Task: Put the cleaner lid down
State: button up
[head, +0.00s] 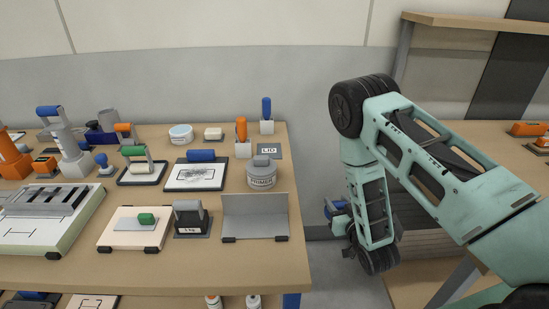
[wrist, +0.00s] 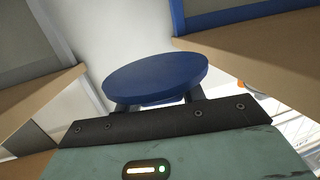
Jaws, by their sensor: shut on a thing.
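The cleaner lid is a round blue disc (wrist: 155,72) in the wrist view, held between the fingers of my gripper (wrist: 157,101). In the head view a bit of blue (head: 334,208) shows at my gripper, just right of the table's right edge and clear of the tabletop; most of my gripper is hidden by my arm there. A dark grey plate marked LID (head: 269,151) lies bare at the back right of the table. A white can with a blue band (head: 181,134) stands at the back; its label is too small to read.
A grey can marked PRIMER (head: 261,176) stands just in front of the LID plate. An orange-handled tool (head: 242,138) and a blue-handled tool (head: 266,115) stand beside and behind it. A grey angled sheet (head: 255,215) is at the front right. Another wooden table (head: 421,274) stands to the right.

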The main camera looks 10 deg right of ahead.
notch_tip(320, 180, down, 9)
jog(key=b, duration=0.6)
jog(key=shift+d+f, duration=0.15)
jog(key=shift+d, duration=0.15)
